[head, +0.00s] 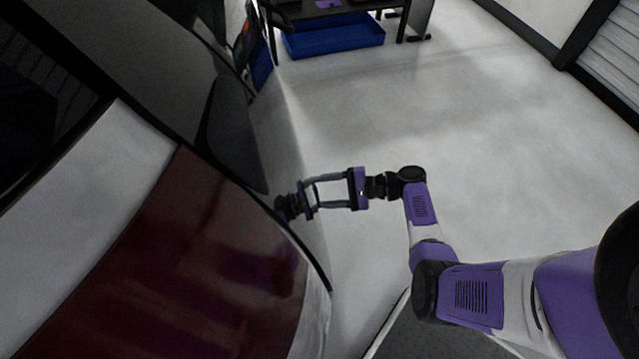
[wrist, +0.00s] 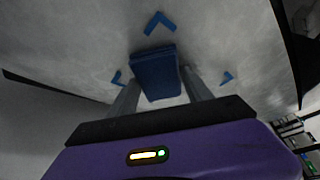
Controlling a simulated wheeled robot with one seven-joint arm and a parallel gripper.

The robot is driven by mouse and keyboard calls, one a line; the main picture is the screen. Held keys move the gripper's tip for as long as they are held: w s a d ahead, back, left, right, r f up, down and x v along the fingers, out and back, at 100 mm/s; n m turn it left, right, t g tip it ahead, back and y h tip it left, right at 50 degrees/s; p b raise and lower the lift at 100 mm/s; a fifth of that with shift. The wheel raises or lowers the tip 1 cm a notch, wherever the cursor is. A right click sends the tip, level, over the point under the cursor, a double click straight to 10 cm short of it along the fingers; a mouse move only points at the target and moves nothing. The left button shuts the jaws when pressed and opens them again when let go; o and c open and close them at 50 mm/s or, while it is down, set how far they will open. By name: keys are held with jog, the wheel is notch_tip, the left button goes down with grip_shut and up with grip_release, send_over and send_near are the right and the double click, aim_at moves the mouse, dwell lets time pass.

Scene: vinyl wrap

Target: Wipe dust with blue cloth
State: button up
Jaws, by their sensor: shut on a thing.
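My gripper (head: 318,194) reaches left to the glossy side of a vehicle-like body in the head view. In the wrist view, my gripper (wrist: 160,84) is shut on a folded blue cloth (wrist: 156,70), held between the two grey fingers. The cloth is against or just in front of a pale, mottled grey surface (wrist: 90,55); I cannot tell whether they touch. Blue corner marks (wrist: 160,22) show on that surface, above, left and right of the cloth. I cannot make out dust for certain. The cloth is not clear in the head view.
The curved body at left has a dark red panel (head: 185,265) and a white panel (head: 105,165). A blue bin (head: 333,36) sits under a dark table at the back. The pale floor (head: 450,110) right of my gripper is clear.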

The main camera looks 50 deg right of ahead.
jog(key=w+d+r+b, duration=0.1)
jog(key=w+d+b, duration=0.5)
jog(key=w, duration=0.3)
jog(key=shift+w+d+r+b, duration=0.25)
jog(key=shift+d+r+b, duration=0.1)
jog(key=shift+d, duration=0.3)
dwell(0.9)
jog(key=shift+s+d+b, duration=0.4)
jog(key=shift+s+d, duration=0.5)
jog(key=shift+d, duration=0.3)
jog(key=shift+s+d+b, duration=0.35)
jog(key=shift+s+d, duration=0.55)
jog(key=shift+d, duration=0.3)
jog(key=shift+s+d, duration=0.1)
jog(key=shift+d, duration=0.05)
jog(key=shift+s+d+b, duration=0.5)
jog(key=shift+s+d, duration=0.3)
jog(key=shift+d, duration=0.25)
